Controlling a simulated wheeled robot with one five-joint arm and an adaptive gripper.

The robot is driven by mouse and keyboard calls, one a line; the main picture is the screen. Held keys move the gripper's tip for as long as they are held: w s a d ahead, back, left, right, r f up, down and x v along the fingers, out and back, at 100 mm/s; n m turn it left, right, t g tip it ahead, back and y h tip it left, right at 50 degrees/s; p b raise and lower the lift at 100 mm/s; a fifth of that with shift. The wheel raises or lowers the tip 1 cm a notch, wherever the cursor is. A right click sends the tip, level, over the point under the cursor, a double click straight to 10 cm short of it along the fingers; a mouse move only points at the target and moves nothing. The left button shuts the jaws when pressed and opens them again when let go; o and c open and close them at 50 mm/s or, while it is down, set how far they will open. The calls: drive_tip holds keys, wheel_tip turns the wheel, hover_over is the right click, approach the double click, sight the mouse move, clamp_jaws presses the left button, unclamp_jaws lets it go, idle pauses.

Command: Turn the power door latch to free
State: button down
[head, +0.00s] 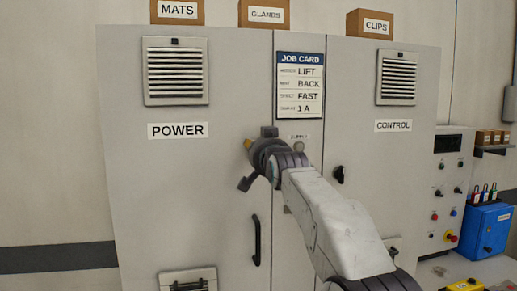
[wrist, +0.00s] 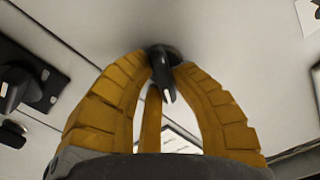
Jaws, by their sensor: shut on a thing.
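The power door (head: 185,200) is the left grey cabinet door, labelled POWER, and it looks closed. Its latch shows in the wrist view as a dark knob (wrist: 163,58) with a lever pointing down between my fingers. In the head view my gripper hides the latch. My gripper (head: 248,145) is at the right edge of the power door. In the wrist view its yellow fingers (wrist: 162,75) are shut on the latch from both sides. The lever's tip shows a pale mark. I cannot tell from the pictures which setting it points to.
A black door handle (head: 257,240) sits below my gripper. The control door (head: 385,180) at right has its own black latch (head: 339,174). A job card (head: 299,85) hangs between the doors. A black fitting (wrist: 25,85) is at left in the wrist view.

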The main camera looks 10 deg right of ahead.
drive_tip(key=m, duration=0.6)
drive_tip(key=shift+f+m, duration=0.15)
drive_tip(key=shift+m, duration=0.15)
drive_tip(key=m, duration=0.5)
drive_tip(key=shift+a+f+b, duration=0.1)
drive_tip(key=shift+a+b, duration=0.05)
drive_tip(key=shift+b, duration=0.15)
drive_tip(key=shift+m, duration=0.3)
drive_tip(key=c, duration=1.1)
unclamp_jaws()
drive_tip(key=shift+f, duration=0.1)
drive_tip(key=shift+o, duration=0.2)
drive_tip(key=shift+s, duration=0.1)
drive_tip(key=s, duration=1.1)
drive_tip(key=shift+s, duration=0.4)
